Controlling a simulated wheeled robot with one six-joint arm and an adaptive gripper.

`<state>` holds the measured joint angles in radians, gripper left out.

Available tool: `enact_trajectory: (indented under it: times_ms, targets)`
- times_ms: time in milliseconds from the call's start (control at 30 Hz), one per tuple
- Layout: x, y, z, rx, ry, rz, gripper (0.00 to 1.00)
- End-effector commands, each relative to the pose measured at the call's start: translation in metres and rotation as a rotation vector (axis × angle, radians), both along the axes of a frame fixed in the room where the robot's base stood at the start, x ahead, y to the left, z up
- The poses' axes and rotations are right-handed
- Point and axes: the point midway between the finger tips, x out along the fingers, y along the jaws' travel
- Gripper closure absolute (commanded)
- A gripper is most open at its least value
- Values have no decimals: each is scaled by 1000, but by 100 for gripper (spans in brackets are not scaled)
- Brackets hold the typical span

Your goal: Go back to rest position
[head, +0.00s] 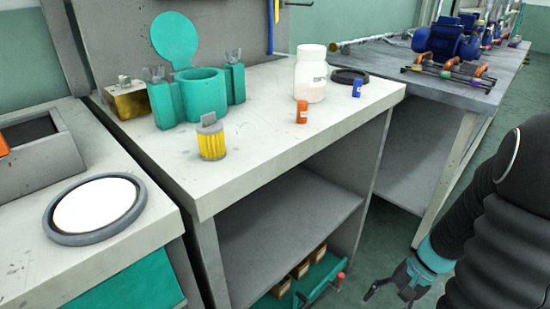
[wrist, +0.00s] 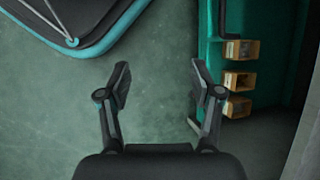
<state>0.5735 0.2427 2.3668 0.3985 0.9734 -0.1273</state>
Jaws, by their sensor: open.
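My gripper (head: 390,292) hangs low at the right of the head view, in front of the workbench and below its top. In the wrist view my gripper (wrist: 160,82) points down at the green floor, its two fingers spread apart with nothing between them. My dark arm fills the right edge of the head view.
The workbench (head: 270,125) carries a teal holder (head: 203,95), yellow filter (head: 211,142), white bottle (head: 311,73), orange vial (head: 302,111) and blue vial (head: 357,88). A teal tray (wrist: 213,60) with small boxes is on the lower shelf. Blue pumps (head: 447,40) stand behind.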

Motion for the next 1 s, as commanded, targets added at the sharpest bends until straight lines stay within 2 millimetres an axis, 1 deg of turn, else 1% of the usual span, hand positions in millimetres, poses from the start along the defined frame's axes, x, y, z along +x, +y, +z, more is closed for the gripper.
enact_trajectory:
  times_ms: [33,367,567,800,1000]
  targets:
    - [-1,2,17,-45,-24,35,35]
    - [-9,14,101,-309,-195,242,35]
    - [-14,27,153,-442,-333,365,35]
    - [-26,50,215,-558,-524,500,35]
    - [-38,76,261,-596,-689,564,35]
